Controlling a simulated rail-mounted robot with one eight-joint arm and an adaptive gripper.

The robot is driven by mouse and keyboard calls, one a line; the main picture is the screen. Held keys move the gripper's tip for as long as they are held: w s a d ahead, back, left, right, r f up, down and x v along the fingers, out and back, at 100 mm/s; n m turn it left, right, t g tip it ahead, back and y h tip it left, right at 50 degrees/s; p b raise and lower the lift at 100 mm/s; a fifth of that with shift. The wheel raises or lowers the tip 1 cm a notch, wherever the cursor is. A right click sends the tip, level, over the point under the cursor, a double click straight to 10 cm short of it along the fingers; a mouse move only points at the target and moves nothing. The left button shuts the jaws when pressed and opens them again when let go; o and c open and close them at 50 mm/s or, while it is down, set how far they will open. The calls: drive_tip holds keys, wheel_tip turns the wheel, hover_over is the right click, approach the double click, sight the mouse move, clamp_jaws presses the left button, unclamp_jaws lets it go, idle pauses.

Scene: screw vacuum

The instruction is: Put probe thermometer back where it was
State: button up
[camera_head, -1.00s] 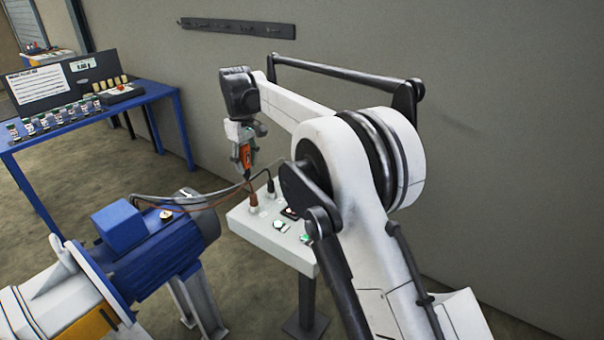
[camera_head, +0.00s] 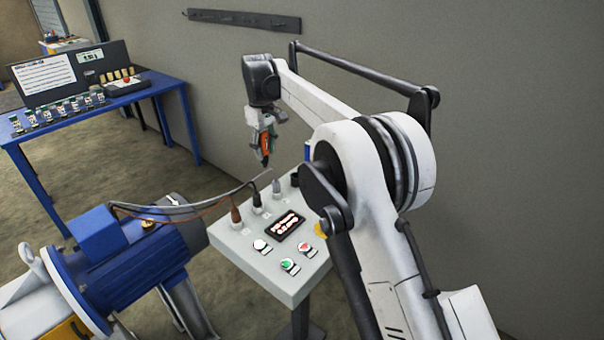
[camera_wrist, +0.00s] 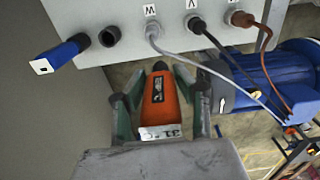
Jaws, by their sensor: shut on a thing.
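My gripper (camera_head: 264,142) is shut on the orange probe thermometer (camera_head: 266,144). It holds the thermometer in the air past the far left side of the grey control box, with its dark end pointing down. In the wrist view the thermometer (camera_wrist: 158,103) sits between the two fingers of my gripper (camera_wrist: 157,92), and its display reads about 31 °C. Its black nose points towards the box's cable side, apart from it. The thin probe tip cannot be made out.
The control box (camera_head: 240,255) carries plugged cables, labelled W, V and U by the wrist view, plus buttons. The blue motor (camera_head: 130,265) stands left. A blue table (camera_head: 165,82) and dark wall rail (camera_head: 243,19) are behind.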

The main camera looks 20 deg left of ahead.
drive_tip(key=shift+w+d+f+p, duration=0.3)
drive_tip(key=shift+w+d+f, duration=0.95)
drive_tip(key=shift+f, duration=0.5)
drive_tip(key=shift+w+d+f+p, duration=0.35)
drive_tip(key=shift+w+d+f, duration=0.7)
drive_tip(key=shift+w+f, duration=0.6)
drive_tip(key=shift+w+d+f+p, duration=0.3)
drive_tip(key=shift+w+d+f, duration=0.9)
drive_tip(key=shift+f, duration=0.65)
drive_tip(key=o, duration=1.1)
drive_tip(key=shift+o, duration=0.2)
wheel_tip(320, 180, up, 12)
drive_tip(key=shift+b, duration=0.35)
